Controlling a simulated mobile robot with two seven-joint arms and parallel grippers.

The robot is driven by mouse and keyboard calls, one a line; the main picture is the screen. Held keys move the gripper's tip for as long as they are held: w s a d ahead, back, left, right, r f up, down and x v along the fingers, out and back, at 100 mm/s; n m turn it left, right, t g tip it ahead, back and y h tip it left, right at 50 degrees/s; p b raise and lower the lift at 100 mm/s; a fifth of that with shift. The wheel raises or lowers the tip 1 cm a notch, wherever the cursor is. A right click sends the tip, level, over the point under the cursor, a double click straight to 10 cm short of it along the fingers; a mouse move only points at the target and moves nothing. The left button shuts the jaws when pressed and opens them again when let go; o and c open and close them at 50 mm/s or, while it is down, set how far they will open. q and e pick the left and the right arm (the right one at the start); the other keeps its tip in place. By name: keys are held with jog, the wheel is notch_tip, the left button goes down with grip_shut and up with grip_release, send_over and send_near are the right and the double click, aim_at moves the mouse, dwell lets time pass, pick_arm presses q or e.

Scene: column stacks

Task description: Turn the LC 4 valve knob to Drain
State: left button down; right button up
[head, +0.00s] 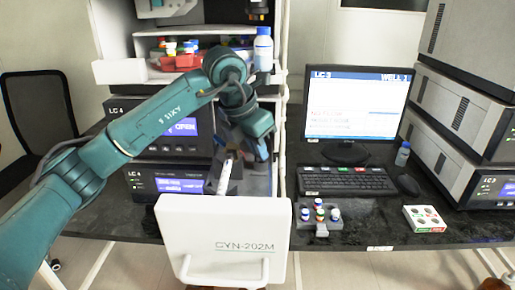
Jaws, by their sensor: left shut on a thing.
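The upper unit labelled LC 4 (116,110) stands in the stack at left, with its lit screen (183,127) partly behind my left arm. My left gripper (234,153) points down at the stack's right side, above and behind the open white drawer front (222,235) marked CYN-202M. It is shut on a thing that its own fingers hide. A white, slim, tilted cylinder (224,178) shows just below the fingertips; I cannot tell whether they touch it. The valve knob and its Drain mark cannot be made out. My right gripper is not in view.
A second unit with a lit screen (180,186) sits below. A shelf above holds a red tray (184,60) and a bottle (263,50). To the right are a monitor (356,100), keyboard (344,181), vial rack (318,216) and a small box (424,219).

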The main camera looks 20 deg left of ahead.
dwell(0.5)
pick_arm(q)
jog(key=c, duration=1.5)
grip_release()
jog(key=shift+c, duration=0.2)
jog(key=v, duration=1.3)
jog(key=shift+r, duration=0.15)
